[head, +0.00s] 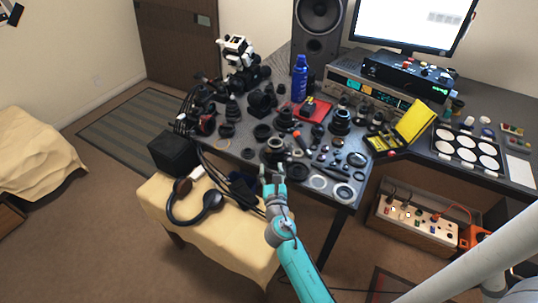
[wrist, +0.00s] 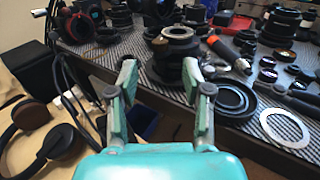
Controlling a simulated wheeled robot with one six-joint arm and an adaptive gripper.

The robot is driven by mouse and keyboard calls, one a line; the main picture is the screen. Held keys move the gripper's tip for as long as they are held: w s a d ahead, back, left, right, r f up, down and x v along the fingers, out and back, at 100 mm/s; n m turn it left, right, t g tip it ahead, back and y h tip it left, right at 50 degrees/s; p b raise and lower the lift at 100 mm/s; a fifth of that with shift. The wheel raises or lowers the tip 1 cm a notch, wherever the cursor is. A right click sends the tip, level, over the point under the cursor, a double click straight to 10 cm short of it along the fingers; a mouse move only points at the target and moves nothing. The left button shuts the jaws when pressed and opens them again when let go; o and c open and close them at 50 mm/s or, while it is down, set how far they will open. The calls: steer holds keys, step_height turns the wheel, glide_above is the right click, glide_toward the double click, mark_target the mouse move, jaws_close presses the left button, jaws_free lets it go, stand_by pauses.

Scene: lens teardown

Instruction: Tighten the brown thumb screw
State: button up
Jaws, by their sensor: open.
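A dark lens assembly with a pale tan ring on top (wrist: 178,42) stands upright near the front edge of the bench, straight beyond my fingers in the wrist view. It also shows in the head view (head: 275,146). My gripper (head: 272,172) is at the front edge of the bench, on the near side of this assembly. In the wrist view my gripper (wrist: 158,82) has its two fingers wide apart with nothing between them. The fingers partly hide the base of the assembly.
Lens parts crowd the bench. Black rings (wrist: 232,98) and a flat silver ring (wrist: 284,128) lie to the right, near an orange-handled tool (wrist: 222,50). Headphones (head: 208,205) and cables lie on a cloth-covered stand (head: 232,245) in front.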

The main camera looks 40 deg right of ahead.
mark_target(269, 153)
steer(key=x, duration=0.7)
steer(key=shift+w+d, duration=0.2)
steer(key=shift+w, duration=0.05)
jaws_close()
